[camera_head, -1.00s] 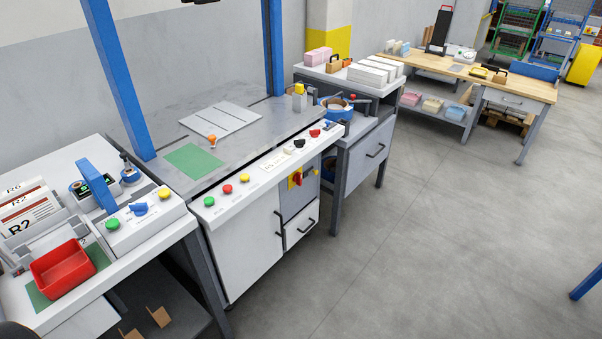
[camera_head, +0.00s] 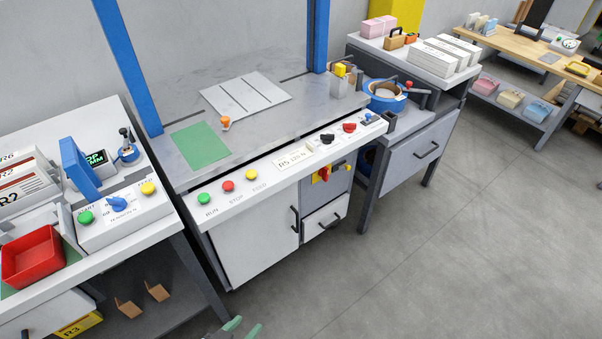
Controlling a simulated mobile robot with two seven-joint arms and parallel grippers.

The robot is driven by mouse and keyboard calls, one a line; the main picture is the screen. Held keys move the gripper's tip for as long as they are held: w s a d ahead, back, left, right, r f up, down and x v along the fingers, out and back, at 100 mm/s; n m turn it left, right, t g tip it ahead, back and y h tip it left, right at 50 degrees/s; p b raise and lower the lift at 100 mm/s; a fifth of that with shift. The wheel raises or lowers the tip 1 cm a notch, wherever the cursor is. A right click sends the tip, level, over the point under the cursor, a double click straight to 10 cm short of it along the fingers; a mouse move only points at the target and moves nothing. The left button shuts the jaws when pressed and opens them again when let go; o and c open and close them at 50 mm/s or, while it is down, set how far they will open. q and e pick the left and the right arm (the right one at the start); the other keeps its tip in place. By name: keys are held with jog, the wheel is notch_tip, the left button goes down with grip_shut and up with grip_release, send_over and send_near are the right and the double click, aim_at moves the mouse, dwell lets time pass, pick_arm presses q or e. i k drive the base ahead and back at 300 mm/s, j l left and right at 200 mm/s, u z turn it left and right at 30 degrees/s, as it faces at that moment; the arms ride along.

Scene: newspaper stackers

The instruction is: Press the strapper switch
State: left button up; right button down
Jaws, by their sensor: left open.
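The strapping machine (camera_head: 240,258) stands in the middle under a blue arch. Its sloped front panel carries a green RUN button (camera_head: 204,199), a red STOP button (camera_head: 227,186) and a yellow FEED button (camera_head: 251,174). Further right are a black knob (camera_head: 327,138), a red knob (camera_head: 349,127) and a small blue switch (camera_head: 368,117). A red-and-yellow rotary switch (camera_head: 323,174) sits on the front below. I cannot tell which is the strapper switch. My right gripper is not in view.
A left bench holds a red tray (camera_head: 32,256), a blue upright frame (camera_head: 80,167) and a small button box (camera_head: 120,215). A grey side table (camera_head: 420,147) with a blue roll stands right of the machine. The floor (camera_head: 430,270) at front right is clear.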

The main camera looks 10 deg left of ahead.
aim_at(324, 172)
jog(key=i+l+u, duration=0.45)
jog(key=l+u, duration=0.25)
jog(key=i+l+u, duration=0.15)
jog(key=u, duration=0.2)
jog(key=i+l+u, duration=0.1)
jog(key=l+u, duration=0.2)
jog(key=l, duration=0.2)
